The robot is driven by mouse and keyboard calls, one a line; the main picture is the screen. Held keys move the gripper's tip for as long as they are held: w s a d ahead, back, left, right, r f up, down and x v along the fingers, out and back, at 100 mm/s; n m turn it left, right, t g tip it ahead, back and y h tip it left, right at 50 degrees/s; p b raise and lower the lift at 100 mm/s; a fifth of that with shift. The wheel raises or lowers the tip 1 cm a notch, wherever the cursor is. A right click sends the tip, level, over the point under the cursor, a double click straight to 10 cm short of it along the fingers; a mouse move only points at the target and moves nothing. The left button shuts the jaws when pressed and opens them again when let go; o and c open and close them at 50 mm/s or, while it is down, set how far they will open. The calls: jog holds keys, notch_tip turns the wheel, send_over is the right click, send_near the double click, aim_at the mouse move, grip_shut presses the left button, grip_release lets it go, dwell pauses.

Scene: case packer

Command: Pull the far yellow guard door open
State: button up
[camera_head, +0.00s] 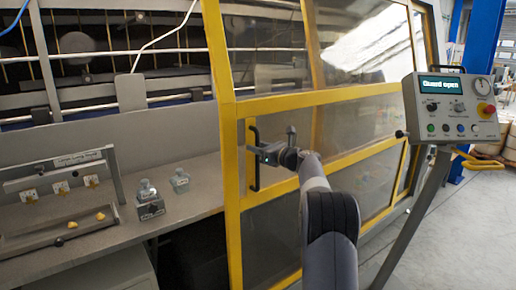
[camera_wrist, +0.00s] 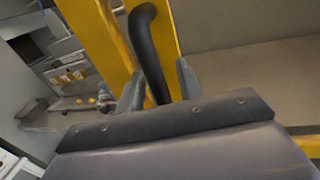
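The yellow-framed guard door (camera_head: 330,97) has clear panels and stands at the centre of the head view. Its black vertical bar handle (camera_head: 254,178) is on its left edge. The handle also shows in the wrist view (camera_wrist: 146,45), in front of the yellow frame (camera_wrist: 92,35). My gripper (camera_head: 268,153) is at the handle. In the wrist view its two fingers (camera_wrist: 159,82) stand on either side of the bar, with a small gap on the right. Contact on the left is unclear. The bar's lower end is hidden behind my gripper body.
A control panel (camera_head: 455,108) reading "Guard open" stands on a slanted post at right. Clear floor (camera_head: 470,220) shows at right.

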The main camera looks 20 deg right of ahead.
jog(key=b+v, duration=0.2)
jog(key=v, duration=0.8)
jog(key=shift+s, duration=0.35)
jog(key=shift+d, duration=0.15)
jog(key=p+x, duration=0.1)
jog(key=x, duration=1)
jog(key=shift+s+a, duration=0.15)
jog(key=shift+a, duration=0.3)
